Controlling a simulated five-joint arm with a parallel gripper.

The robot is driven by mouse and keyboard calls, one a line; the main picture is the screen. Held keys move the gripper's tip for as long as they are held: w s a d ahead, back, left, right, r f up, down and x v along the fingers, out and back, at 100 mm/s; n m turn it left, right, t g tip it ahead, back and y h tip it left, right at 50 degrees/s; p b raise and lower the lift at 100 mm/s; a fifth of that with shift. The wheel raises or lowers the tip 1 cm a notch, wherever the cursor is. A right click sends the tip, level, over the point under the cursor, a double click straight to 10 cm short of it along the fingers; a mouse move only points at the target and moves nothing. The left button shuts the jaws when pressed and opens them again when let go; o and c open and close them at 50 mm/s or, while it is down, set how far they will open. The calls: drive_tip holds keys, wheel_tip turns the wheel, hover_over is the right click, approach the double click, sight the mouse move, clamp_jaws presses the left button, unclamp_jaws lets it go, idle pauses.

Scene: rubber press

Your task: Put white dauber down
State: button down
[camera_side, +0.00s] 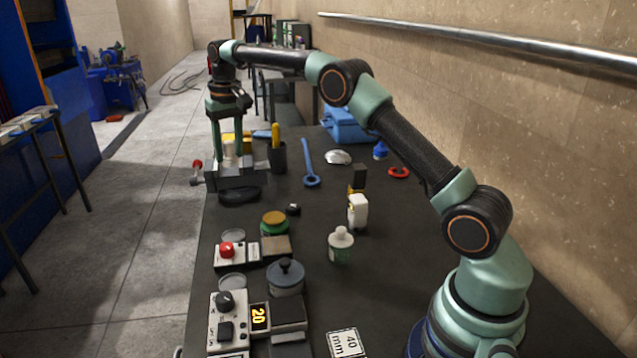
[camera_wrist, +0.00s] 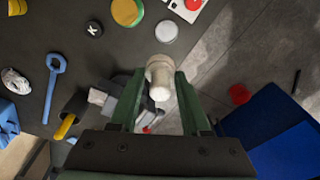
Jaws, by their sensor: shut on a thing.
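The white dauber (camera_wrist: 160,77) is a pale cylinder with a wider rounded end. In the wrist view it sits between the two green fingers of my gripper (camera_wrist: 161,84), which is shut on it. In the side view my gripper (camera_side: 229,143) points down above the grey vise (camera_side: 237,177) near the far left of the bench. The dauber shows there only as a small pale patch (camera_side: 229,149) between the fingers. The side view does not clearly show whether its lower end touches the vise.
A dark cup (camera_side: 277,157) with a yellow-handled tool stands just right of the vise. Dark bench surface (camera_side: 315,215) is clear mid-table.

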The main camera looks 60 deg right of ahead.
drive_tip(key=s+d+r+m, duration=0.2)
drive_tip(key=s+d, duration=0.6)
drive_tip(key=s+d+r+m, duration=0.2)
drive_tip(key=s+d, duration=0.6)
drive_tip(key=s+d+f+m, duration=0.1)
drive_tip(key=s+f+m, duration=0.1)
drive_tip(key=s, duration=0.9)
drive_tip(key=s+f+m, duration=0.3)
drive_tip(key=s, duration=0.8)
drive_tip(key=shift+h, duration=0.4)
wheel_tip(320, 180, down, 19)
drive_tip(key=shift+d+f, duration=0.1)
drive_tip(key=shift+f, duration=0.05)
drive_tip(key=shift+f, duration=0.1)
drive_tip(key=shift+c, duration=1.8)
unclamp_jaws()
